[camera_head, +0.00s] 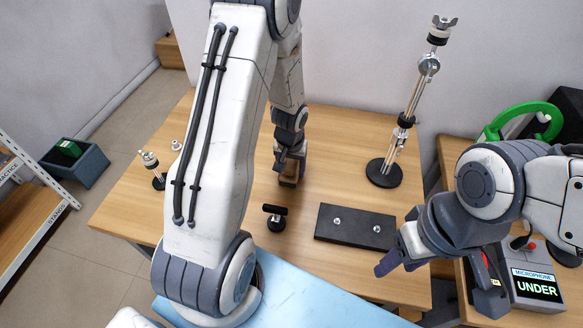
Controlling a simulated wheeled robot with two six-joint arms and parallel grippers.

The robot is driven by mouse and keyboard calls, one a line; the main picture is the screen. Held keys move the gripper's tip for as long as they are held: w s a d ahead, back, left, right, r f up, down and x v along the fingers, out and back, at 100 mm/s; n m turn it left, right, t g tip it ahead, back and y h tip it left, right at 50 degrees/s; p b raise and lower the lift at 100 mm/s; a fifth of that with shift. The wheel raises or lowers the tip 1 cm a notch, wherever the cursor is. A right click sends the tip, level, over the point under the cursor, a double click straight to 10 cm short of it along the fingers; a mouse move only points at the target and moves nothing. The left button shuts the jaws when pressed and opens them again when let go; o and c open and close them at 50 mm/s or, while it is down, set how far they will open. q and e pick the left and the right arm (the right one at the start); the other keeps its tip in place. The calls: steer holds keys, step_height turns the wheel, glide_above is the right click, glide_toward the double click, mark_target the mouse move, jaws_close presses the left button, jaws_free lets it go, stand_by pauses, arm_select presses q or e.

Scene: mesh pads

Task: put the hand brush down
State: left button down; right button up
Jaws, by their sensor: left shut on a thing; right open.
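My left gripper (289,168) points down over the wooden table (330,135), behind my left forearm. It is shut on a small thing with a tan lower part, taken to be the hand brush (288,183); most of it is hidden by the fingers. I cannot tell whether it touches the tabletop. My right gripper (438,283) is open and empty, with its fingers spread wide, at the table's right front.
A black flat plate (333,223) and a short black knobbed piece (275,218) lie in front of the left gripper. A tall stand (384,173) rises at back right, a small stand (158,181) at left. A blue surface (310,300) is at the front.

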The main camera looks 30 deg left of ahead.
arm_select(q)
steer(key=shift+f, duration=0.15)
steer(key=shift+c, duration=0.5)
jaws_free()
